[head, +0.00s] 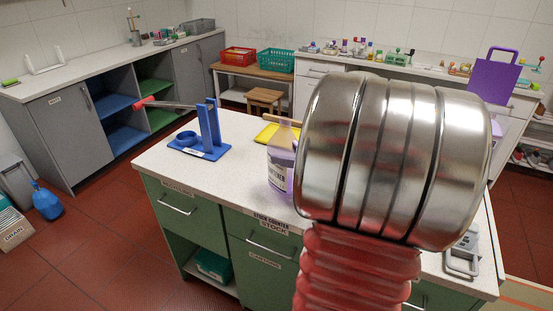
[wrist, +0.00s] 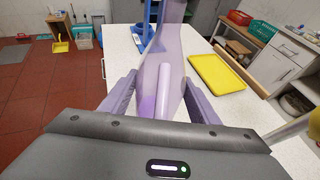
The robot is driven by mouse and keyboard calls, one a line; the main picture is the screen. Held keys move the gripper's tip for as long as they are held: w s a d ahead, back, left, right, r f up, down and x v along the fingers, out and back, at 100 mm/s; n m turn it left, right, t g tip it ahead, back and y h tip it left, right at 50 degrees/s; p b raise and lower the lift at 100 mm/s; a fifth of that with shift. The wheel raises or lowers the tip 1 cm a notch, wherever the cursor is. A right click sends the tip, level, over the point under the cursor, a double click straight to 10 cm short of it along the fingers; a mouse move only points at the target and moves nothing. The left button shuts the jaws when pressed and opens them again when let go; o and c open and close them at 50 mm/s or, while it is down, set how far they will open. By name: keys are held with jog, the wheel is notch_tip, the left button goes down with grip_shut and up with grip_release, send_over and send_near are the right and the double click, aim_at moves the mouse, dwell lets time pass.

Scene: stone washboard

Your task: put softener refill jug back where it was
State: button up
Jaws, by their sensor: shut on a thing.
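The softener refill jug (head: 278,172) is a pale purple, see-through jug with a label, partly hidden behind my arm in the head view. It is upright at the counter's front part, close to the counter top; I cannot tell if it touches. In the wrist view the jug (wrist: 166,75) lies between the two purple fingers of my gripper (wrist: 156,92), which are shut on it. The head view hides my gripper behind my arm. A blue stand (head: 210,130) is left of the jug.
A yellow tray (wrist: 217,73) lies on the white-topped counter (head: 235,185) beside the jug. A grey metal fixture (head: 462,255) is at the right end. A purple handled object (head: 494,78) stands at right. Red and teal baskets (head: 275,62) are behind. Counter between stand and jug is clear.

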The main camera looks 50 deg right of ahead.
jog(key=shift+w+d, duration=0.2)
jog(key=shift+w, duration=1.7)
jog(key=shift+w, duration=0.15)
jog(key=f, duration=0.3)
jog(key=shift+w+f, duration=0.25)
jog(key=shift+w, duration=0.1)
jog(key=o, duration=1.8)
jog(key=shift+f, duration=0.1)
